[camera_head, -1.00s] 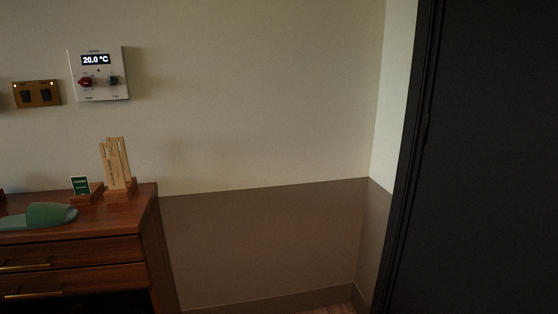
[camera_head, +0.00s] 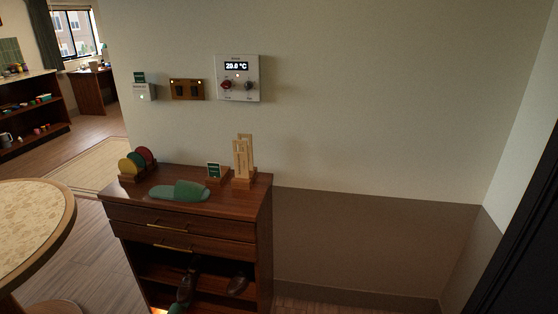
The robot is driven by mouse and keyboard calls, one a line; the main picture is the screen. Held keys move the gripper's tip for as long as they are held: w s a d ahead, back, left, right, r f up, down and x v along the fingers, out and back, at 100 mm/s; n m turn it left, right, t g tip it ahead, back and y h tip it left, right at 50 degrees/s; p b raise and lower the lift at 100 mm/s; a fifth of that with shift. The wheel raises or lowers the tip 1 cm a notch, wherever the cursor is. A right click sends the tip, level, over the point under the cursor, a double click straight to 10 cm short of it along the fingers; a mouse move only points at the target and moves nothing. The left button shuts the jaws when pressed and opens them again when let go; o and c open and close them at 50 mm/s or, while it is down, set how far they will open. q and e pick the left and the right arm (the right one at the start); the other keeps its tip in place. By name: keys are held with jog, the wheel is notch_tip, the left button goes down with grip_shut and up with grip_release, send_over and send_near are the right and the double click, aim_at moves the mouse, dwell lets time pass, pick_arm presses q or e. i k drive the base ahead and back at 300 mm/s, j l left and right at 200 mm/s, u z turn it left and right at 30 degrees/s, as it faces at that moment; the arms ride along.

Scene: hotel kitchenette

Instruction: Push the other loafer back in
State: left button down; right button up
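Dark loafers are in the open lower part of a brown wooden cabinet (camera_head: 240,232). One dark brown loafer (camera_head: 238,284) sits on the shelf at the right. A green slipper (camera_head: 180,191) lies on the cabinet top.
A round table (camera_head: 66,222) stands at the left, close to the cabinet. On the cabinet top are a rack of coloured discs (camera_head: 138,162), a small green card (camera_head: 213,171) and wooden tags on a stand (camera_head: 243,160). A dark door edge (camera_head: 520,240) is at the right.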

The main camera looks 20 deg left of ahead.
aim_at(187, 289)
jog(key=u, duration=1.45)
